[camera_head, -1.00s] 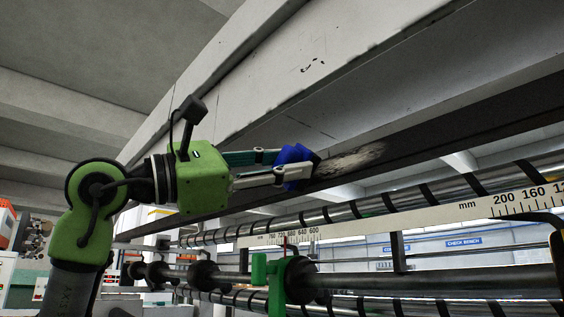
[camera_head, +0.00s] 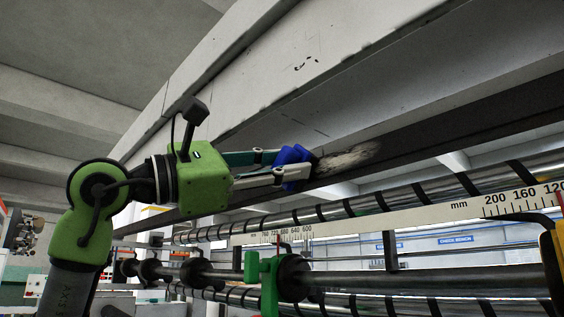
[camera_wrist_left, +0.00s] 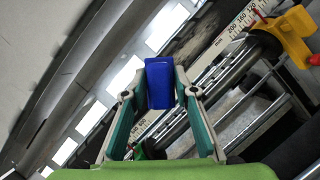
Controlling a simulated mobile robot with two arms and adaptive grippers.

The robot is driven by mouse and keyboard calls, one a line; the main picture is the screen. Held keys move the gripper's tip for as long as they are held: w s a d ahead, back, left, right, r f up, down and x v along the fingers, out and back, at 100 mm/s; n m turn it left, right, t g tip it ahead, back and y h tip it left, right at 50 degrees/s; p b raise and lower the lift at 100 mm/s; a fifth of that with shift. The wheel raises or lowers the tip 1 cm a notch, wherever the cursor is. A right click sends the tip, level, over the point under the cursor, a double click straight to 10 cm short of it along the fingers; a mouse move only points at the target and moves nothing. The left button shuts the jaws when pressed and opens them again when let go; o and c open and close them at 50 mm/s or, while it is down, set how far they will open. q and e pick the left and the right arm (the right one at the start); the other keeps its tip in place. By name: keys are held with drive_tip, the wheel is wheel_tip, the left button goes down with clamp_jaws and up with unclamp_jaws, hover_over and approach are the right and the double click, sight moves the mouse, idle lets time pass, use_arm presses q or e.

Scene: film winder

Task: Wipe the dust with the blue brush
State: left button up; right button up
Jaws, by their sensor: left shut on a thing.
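My left gripper (camera_head: 277,167) is shut on the blue brush (camera_head: 291,158), whose body sits between the fingertips. In the left wrist view the blue brush (camera_wrist_left: 160,84) shows between the two fingers of the left gripper (camera_wrist_left: 159,97). In the head view the brush's tip meets the left end of a pale, fuzzy dust patch (camera_head: 349,158). The dust lies along the dark beam under the grey machine frame. Whether the brush presses on the beam cannot be told. My right gripper is not in view.
The dark beam (camera_head: 450,134) runs diagonally below the large grey frame (camera_head: 330,75). Below are banded rollers (camera_head: 385,205), a white millimetre scale (camera_head: 430,216), and a shaft with a green clamp (camera_head: 268,275). A yellow part (camera_wrist_left: 290,35) stands at the wrist view's right.

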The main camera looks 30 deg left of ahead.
use_arm(q)
drive_tip(key=shift+w+d, duration=0.1)
drive_tip(key=shift+w, duration=0.2)
